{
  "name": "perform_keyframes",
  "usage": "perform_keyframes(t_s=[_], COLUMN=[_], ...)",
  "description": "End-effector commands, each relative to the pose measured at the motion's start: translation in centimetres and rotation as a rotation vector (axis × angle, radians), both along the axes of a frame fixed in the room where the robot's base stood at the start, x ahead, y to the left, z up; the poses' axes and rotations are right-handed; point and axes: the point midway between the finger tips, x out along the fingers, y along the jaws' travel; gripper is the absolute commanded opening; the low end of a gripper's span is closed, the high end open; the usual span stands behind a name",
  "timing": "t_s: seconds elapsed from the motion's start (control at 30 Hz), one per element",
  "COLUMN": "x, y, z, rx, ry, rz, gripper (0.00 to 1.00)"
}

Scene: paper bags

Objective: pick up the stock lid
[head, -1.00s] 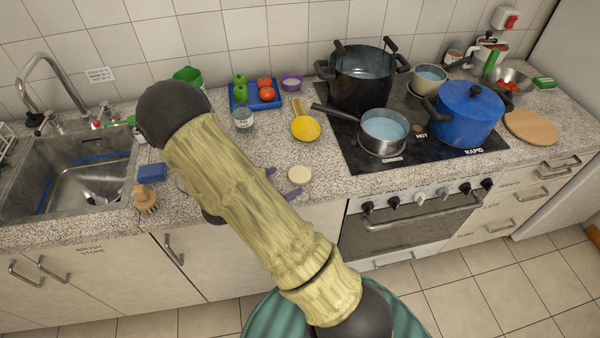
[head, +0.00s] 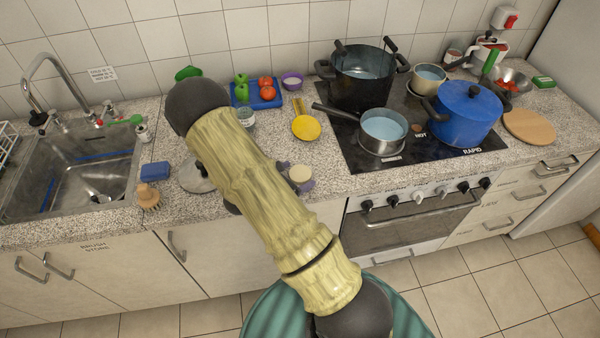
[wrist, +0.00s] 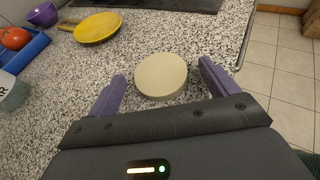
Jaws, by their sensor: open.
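A flat, round cream disc (head: 300,174) lies on the granite counter near its front edge; it also shows in the wrist view (wrist: 161,76). My gripper (wrist: 162,68) is open, with one purple finger on each side of the disc and a gap on both sides. In the head view my gripper (head: 296,176) is mostly hidden behind my arm. A grey pot lid (head: 193,178) lies on the counter to the left, partly covered by my arm. I cannot tell for sure which of these is the stock lid.
A yellow spoon-like dish (head: 306,128) and a blue tray (head: 262,100) with vegetables lie behind. A small saucepan (head: 384,132), a black pot (head: 362,78) and a blue pot (head: 466,115) stand on the hob to the right. A brush (head: 149,198) and blue sponge (head: 155,170) are left.

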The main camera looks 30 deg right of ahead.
Motion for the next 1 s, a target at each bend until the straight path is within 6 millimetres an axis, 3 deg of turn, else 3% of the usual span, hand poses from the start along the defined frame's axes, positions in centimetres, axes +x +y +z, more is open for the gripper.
perform_keyframes(t_s=[0.33, 0.53, 0.6, 1.0], x=[-0.01, 0.01, 0.01, 0.06], y=[0.02, 0.07, 0.07, 0.09], z=[0.02, 0.02, 0.02, 0.78], rx=[0.000, 0.000, 0.000, 0.000], ry=[0.000, 0.000, 0.000, -0.003], rz=[0.000, 0.001, 0.001, 0.001], gripper=[0.86, 0.47, 0.39, 0.39])
